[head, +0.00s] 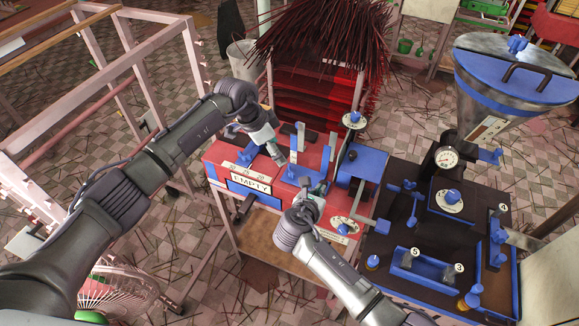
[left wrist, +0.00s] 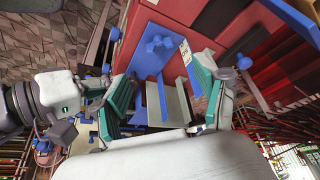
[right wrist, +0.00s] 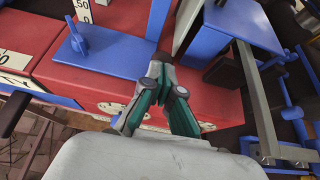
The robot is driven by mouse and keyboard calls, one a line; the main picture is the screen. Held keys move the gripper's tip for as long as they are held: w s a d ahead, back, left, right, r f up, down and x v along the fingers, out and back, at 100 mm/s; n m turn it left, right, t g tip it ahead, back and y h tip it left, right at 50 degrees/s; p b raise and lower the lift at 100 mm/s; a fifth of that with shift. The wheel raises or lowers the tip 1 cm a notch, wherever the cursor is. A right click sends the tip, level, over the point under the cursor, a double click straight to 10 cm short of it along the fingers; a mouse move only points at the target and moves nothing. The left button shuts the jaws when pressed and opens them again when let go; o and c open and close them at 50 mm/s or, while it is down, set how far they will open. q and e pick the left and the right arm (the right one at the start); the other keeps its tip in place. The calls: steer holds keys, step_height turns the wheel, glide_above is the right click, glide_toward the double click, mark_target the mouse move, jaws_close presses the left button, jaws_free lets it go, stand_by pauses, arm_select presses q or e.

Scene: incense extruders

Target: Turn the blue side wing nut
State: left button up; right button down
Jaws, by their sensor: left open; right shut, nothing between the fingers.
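Small blue wing-nut-like knobs sit on the red machine (head: 228,158). One knob (left wrist: 155,43) stands on a blue plate in the left wrist view, beyond my open left fingers. Another knob (left wrist: 243,62) is to the right of them. In the right wrist view a blue knob (right wrist: 77,38) stands on a blue plate beside a scale. I cannot tell which is the side wing nut. My left gripper (head: 274,152) is open above the machine, with a blue upright and pale plate seen between its fingers. My right gripper (head: 307,186) is shut and empty over the machine's front right.
A dark table (head: 395,240) with blue fittings and a gauge (head: 446,158) stands at the right, near a metal hopper (head: 478,85). Dark red sticks (head: 320,40) bristle behind the machine. A pink frame (head: 125,60) is at the left. Blue uprights crowd the machine top.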

mark_target(291, 169)
arm_select(q)
steer(key=x, duration=1)
steer(key=shift+d, duration=0.1)
steer(key=c, duration=1.2)
steer(key=shift+o, duration=0.2)
